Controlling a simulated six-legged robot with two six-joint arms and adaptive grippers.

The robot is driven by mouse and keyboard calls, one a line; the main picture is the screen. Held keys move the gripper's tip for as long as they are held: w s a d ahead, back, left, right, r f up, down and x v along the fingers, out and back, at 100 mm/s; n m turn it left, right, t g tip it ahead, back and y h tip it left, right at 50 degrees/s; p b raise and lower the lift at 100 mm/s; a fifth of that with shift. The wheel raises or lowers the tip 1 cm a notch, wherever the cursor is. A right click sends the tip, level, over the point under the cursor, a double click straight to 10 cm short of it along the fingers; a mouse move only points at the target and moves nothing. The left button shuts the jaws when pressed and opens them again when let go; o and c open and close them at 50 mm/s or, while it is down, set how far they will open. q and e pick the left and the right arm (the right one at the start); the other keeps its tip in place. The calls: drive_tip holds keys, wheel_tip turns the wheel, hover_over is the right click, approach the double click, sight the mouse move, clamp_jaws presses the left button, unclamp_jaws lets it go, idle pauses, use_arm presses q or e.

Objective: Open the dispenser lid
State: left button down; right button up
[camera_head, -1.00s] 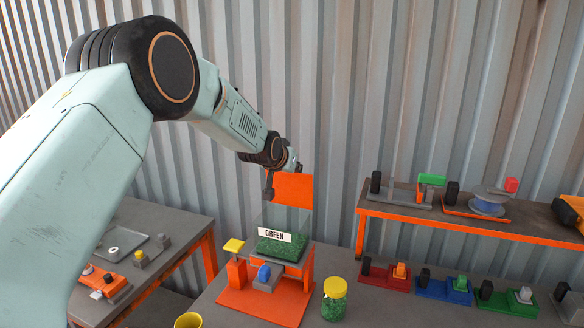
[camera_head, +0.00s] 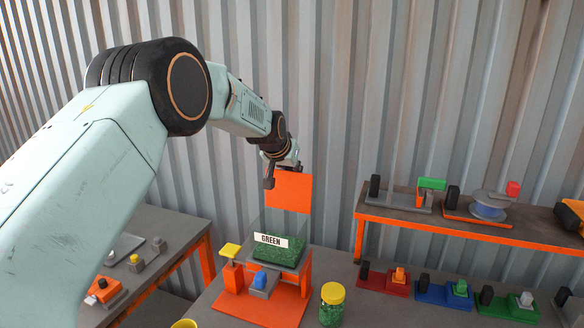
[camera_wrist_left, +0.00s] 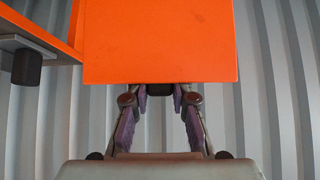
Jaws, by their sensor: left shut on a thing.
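The dispenser has a clear hopper with green granules (camera_head: 281,257) and a white GREEN label (camera_head: 271,240), above an orange base (camera_head: 265,304). Its orange lid (camera_head: 291,194) stands raised, close to upright, at the back of the hopper. In the left wrist view the lid (camera_wrist_left: 160,42) fills the upper middle. My left gripper (camera_head: 270,183) is at the lid's upper left edge. In the wrist view its fingers (camera_wrist_left: 160,92) are closed around a dark part below the lid's edge, likely its handle, mostly hidden. My right gripper is not in view.
A jar with a yellow lid (camera_head: 332,304) stands right of the dispenser. An orange-edged shelf (camera_head: 455,239) is at right. A side table (camera_head: 170,233) is at left. Corrugated wall stands close behind.

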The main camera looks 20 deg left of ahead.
use_arm(q)
drive_tip(key=shift+w+r, duration=0.1)
drive_tip(key=shift+r, duration=0.25)
drive_tip(key=c, duration=1.6)
unclamp_jaws()
drive_tip(key=o, duration=0.4)
drive_tip(key=shift+s, duration=0.4)
drive_tip(key=shift+o, duration=0.2)
drive_tip(key=shift+w+f, duration=0.2)
drive_tip(key=shift+s+r, duration=0.1)
drive_tip(key=shift+r, duration=0.05)
drive_tip(key=v, duration=1.2)
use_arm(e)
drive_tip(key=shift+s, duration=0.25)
